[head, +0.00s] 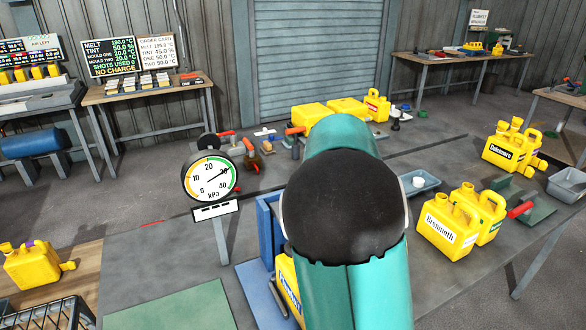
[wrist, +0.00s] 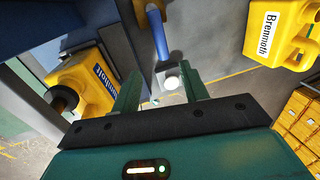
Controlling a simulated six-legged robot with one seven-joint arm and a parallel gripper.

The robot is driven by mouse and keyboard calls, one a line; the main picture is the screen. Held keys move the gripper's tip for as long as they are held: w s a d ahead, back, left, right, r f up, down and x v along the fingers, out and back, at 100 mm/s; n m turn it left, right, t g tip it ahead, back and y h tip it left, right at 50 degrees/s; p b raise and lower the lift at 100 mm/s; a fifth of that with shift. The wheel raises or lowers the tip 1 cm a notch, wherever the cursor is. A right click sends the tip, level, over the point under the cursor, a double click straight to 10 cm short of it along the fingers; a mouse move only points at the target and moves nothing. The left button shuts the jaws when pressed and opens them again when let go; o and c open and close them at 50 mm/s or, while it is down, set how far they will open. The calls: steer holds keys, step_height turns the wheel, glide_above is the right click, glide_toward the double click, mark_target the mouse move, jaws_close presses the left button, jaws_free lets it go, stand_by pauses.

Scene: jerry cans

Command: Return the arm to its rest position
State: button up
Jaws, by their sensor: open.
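My arm (head: 345,215) rises through the middle of the head view and hides part of the bench behind it. My gripper (wrist: 162,84) shows only in the wrist view. Its two green fingers stand apart, and I see nothing clamped between them. A small white round thing (wrist: 172,83) shows beyond the gap, on or near a blue bar (wrist: 158,38). A yellow can with a dark cap (wrist: 85,85) is to the left of the fingers, beside a blue-grey frame.
The blue frame (head: 268,230) stands close left of my arm, with a yellow can (head: 289,285) partly hidden in it. A pressure gauge (head: 210,178) stands left of it. The green mat (head: 180,308) at front left is clear.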

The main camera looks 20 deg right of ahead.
steer(key=s+a+r+n+t+y, duration=0.1)
steer(key=s+a+n, duration=0.2)
steer(key=a+n, duration=0.2)
steer(key=s+a+r+n+t+y, duration=0.1)
steer(key=s+a+r+n, duration=0.1)
steer(key=a+n, duration=0.3)
steer(key=s+a+r+n+t, duration=0.1)
steer(key=s+a+r+n, duration=0.1)
steer(key=s+a+n, duration=0.3)
steer(key=shift+a+r+n+y, duration=0.15)
steer(key=shift+a+n+y, duration=0.1)
steer(key=shift+n, duration=0.85)
steer(key=shift+a+r+n+y, duration=0.15)
steer(key=shift+a+n, duration=0.1)
steer(key=shift+n, duration=0.85)
steer(key=s+a+n, duration=0.2)
steer(key=s+a+n+t, duration=0.1)
steer(key=a+n, duration=0.1)
steer(key=n, duration=0.1)
steer(key=s+a+r+n, duration=0.1)
steer(key=s+n, duration=0.1)
steer(key=n, duration=0.1)
steer(key=shift+s+a+t, duration=0.3)
steer(key=shift+s+a, duration=0.05)
steer(key=shift+a, duration=0.05)
steer(key=s+a+f+n+t, duration=0.1)
steer(key=s+a+n, duration=0.3)
steer(key=n, duration=0.4)
steer(key=shift+s+n+h, duration=0.3)
steer(key=shift+s, duration=0.35)
